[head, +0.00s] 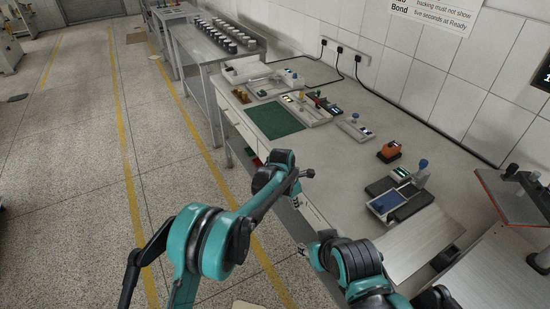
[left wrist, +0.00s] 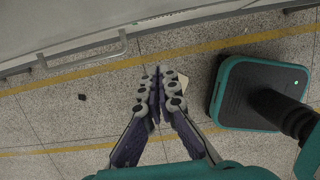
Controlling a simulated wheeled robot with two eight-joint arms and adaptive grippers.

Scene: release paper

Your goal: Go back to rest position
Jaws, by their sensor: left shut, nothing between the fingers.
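My left gripper (head: 306,173) is at the end of the teal and black left arm, beside the front edge of the workbench in the head view. In the left wrist view its two fingers (left wrist: 159,95) are together and nothing shows between them. Below them is the speckled floor. My right arm (head: 355,265) shows in part at the lower right of the head view.
The long workbench (head: 330,160) carries a green mat (head: 273,119), an orange device (head: 390,151) and a blue-topped device (head: 386,202). A metal table (head: 215,50) with several dark items stands farther back. The floor (head: 80,170) on the left is open, with yellow lines.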

